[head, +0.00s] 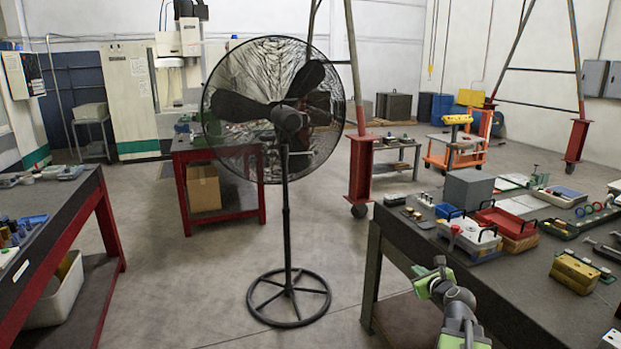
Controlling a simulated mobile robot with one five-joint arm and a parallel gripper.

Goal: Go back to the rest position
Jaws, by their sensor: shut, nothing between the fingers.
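My arm (459,306), green and dark grey, rises from the bottom edge right of centre. My gripper (433,277) is at its upper end, in front of the left edge of the right workbench (520,303). It looks small here; it is shut and holds nothing. A brass-coloured block (575,272) stands on the right workbench, well to the right of my gripper and apart from it.
A large black pedestal fan (287,200) stands on the floor in the middle. Red-legged workbenches stand at left (60,215) and behind the fan. A grey box (468,190), red tray (505,222) and several tools crowd the right workbench. Open floor lies around the fan's base.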

